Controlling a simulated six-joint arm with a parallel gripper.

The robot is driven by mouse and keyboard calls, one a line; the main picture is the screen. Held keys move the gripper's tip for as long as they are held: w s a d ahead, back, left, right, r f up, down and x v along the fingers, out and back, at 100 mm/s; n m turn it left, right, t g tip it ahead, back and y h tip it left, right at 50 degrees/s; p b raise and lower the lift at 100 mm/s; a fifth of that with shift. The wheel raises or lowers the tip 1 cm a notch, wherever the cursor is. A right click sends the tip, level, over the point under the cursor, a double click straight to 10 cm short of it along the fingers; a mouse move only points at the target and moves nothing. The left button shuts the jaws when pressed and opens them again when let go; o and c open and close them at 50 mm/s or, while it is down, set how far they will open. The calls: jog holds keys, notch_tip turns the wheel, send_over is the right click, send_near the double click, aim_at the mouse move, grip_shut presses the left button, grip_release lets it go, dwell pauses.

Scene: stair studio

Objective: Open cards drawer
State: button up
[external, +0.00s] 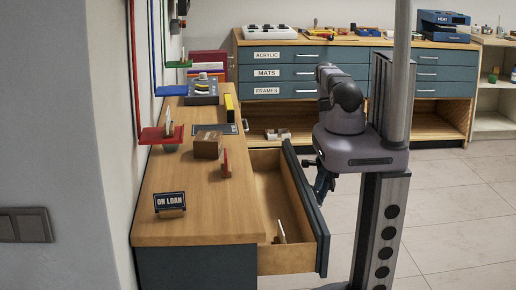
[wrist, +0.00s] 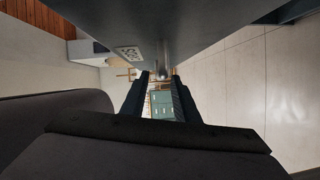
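A wide drawer (external: 306,215) stands pulled out from the right side of the wooden counter, showing its bare wood inside and dark blue front. In the external view my gripper (external: 321,183) is just right of the drawer front, partly hidden by my arm.
The counter (external: 190,215) carries an ON LOAN sign (external: 170,201), a wooden box (external: 208,145) and a red item (external: 226,163). A small pale item (external: 280,229) stands inside the drawer. Blue cabinets (external: 282,73) line the back. The tiled floor (external: 450,220) is open at right.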

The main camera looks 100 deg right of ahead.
jog(key=shift+v, duration=1.4)
